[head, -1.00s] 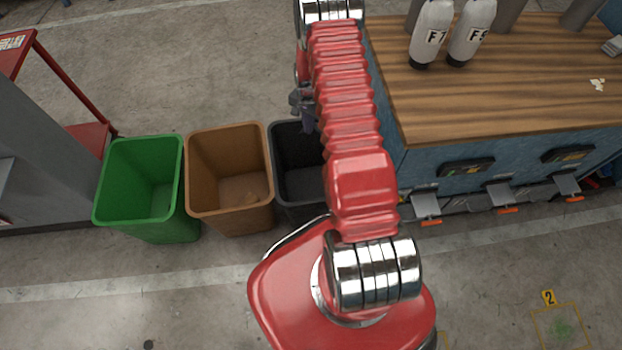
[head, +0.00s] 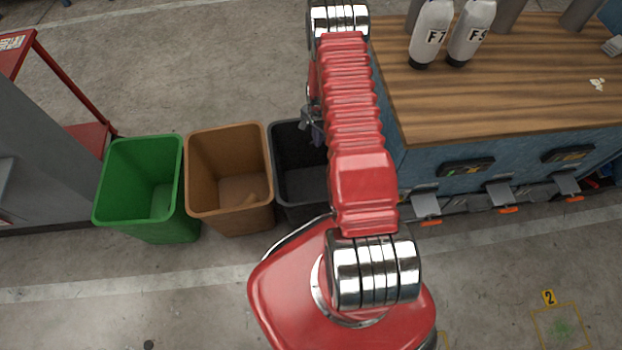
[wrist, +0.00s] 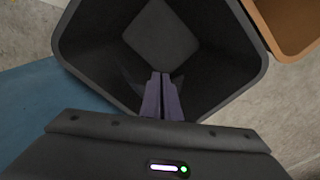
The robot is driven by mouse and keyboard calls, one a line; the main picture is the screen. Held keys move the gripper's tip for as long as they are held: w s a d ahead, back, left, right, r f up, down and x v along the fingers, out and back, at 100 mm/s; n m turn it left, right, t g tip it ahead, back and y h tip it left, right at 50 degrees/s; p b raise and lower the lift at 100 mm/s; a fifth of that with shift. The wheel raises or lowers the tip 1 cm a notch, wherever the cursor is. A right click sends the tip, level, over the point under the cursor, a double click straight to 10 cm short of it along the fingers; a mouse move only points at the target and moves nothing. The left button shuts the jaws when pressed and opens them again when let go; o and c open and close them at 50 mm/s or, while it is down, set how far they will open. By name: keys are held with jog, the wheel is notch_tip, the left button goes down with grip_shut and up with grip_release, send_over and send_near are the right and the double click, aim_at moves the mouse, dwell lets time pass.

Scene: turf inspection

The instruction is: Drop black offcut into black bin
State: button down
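The black bin (head: 290,190) stands right of the brown bin and is partly hidden by my red arm in the head view. In the wrist view its dark opening (wrist: 225,75) fills most of the picture. My gripper (wrist: 161,76) is over the opening, pointing down into it, with its two purple-grey fingers almost together. The black offcut (wrist: 131,84) shows as a dark, pointed shape on both sides of the fingertips, hard to tell from the bin's dark wall. It appears held there. In the head view my gripper (head: 317,133) is small and partly hidden by the arm.
A blue bench with a wooden top (head: 490,90) and bottles (head: 431,32) is close on the right. A red-framed grey unit is far left.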

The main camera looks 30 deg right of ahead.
jog(key=shift+f, duration=2.35)
jog(key=c, duration=0.6)
grip_release()
jog(key=shift+c, duration=0.2)
jog(key=shift+r, duration=0.15)
jog(key=shift+r, duration=2.65)
jog(key=shift+r, duration=0.1)
notch_tip(320, 180, up, 14)
jog(key=shift+f, duration=0.25)
